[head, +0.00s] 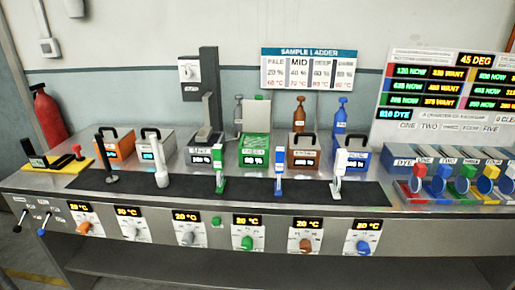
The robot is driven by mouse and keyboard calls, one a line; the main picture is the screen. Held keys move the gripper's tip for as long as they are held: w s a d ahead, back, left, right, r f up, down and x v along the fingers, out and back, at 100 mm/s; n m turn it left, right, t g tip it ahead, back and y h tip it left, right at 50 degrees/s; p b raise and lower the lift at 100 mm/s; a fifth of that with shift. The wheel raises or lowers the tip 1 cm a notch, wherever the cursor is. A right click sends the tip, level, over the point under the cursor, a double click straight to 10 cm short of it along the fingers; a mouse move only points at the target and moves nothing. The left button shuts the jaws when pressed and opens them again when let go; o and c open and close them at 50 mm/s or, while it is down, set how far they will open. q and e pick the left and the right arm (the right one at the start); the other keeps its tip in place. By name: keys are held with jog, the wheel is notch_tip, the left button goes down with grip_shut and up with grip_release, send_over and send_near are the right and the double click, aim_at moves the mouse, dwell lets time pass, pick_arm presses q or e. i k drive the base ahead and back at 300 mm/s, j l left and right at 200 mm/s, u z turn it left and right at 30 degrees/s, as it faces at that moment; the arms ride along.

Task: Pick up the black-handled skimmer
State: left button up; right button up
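A black upright handle (107,160) stands at the left end of the dark mat, in front of the orange module. It looks like the black-handled skimmer, but it is small and I cannot make out a skimmer head. A white upright handle (161,172) stands just to its right. Further right on the mat are a green-and-white tool (220,172), a blue-and-white tool (279,172) and a white tool (339,172). Neither of my grippers is in view.
The steel bench (230,203) has knobs and displays along its front. Modules with displays, such as the green one (254,150), line the back of the mat (250,190). Coloured cups (440,186) stand at right, a yellow plate (62,164) at left. A red extinguisher (48,117) is behind.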

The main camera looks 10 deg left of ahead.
aim_at(112, 179)
jog(key=u, duration=1.3)
